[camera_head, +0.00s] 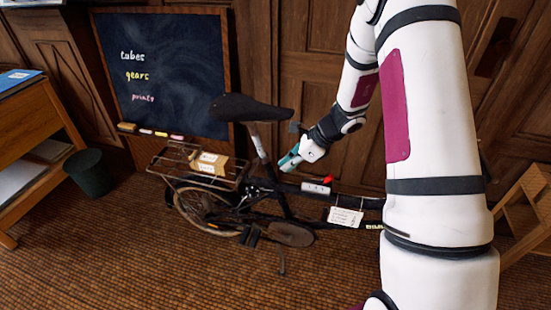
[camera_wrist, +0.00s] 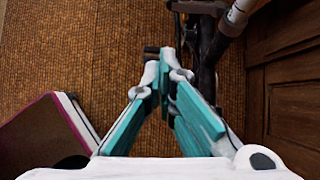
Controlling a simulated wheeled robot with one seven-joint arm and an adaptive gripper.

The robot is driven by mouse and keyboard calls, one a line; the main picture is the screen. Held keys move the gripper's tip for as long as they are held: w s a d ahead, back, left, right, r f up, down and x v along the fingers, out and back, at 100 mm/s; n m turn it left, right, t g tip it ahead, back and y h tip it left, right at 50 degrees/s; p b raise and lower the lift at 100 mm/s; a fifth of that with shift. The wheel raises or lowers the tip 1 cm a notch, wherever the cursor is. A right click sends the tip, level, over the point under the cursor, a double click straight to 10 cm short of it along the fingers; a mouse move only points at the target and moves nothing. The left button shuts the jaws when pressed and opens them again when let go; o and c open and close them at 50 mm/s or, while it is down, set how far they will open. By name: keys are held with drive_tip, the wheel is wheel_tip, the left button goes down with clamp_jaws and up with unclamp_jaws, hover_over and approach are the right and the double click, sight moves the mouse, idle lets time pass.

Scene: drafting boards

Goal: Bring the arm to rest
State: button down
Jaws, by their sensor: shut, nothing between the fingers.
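My white arm with magenta panels reaches from the right side of the head view back toward the bicycle (camera_head: 262,190). My gripper (camera_head: 283,165), with teal fingers, hangs at its end just right of the bicycle's seat post and above the frame. In the wrist view my gripper (camera_wrist: 160,60) has its fingertips together with nothing between them. Part of the bicycle (camera_wrist: 208,45) shows just right of the fingertips there. Whether the fingers touch it I cannot tell.
A chalkboard (camera_head: 165,75) with written words leans at the back wall. A dark bin (camera_head: 90,172) and a wooden desk (camera_head: 40,125) stand at left. A wooden frame (camera_head: 528,205) stands at the right edge. The brown floor (camera_head: 110,260) at front left is clear.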

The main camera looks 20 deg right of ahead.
drive_tip(key=s+a+r+n+p, duration=0.1)
drive_tip(key=s+a+r+n, duration=0.3)
drive_tip(key=r, duration=0.4)
drive_tip(key=s+a+r+n+g+p, duration=0.1)
drive_tip(key=s+r+n+p, duration=0.1)
drive_tip(key=s+r+n, duration=0.45)
drive_tip(key=s+a+r+n+p, duration=0.1)
drive_tip(key=s+a+r+n, duration=0.2)
drive_tip(key=r, duration=0.6)
drive_tip(key=s+d+r+n+h+p, duration=0.1)
drive_tip(key=s+r+n+h, duration=0.1)
drive_tip(key=s, duration=0.5)
drive_tip(key=s+d+r+n+h+p, duration=0.1)
drive_tip(key=s+r+n+h+p, duration=0.1)
drive_tip(key=s+r+n, duration=0.3)
drive_tip(key=s+d+r+n+t+h+p, duration=0.1)
drive_tip(key=s+r+n, duration=0.3)
drive_tip(key=s, duration=0.6)
drive_tip(key=shift+s+r+h+p, duration=0.15)
drive_tip(key=shift+r+h+p, duration=0.2)
drive_tip(key=shift+r+h, duration=0.15)
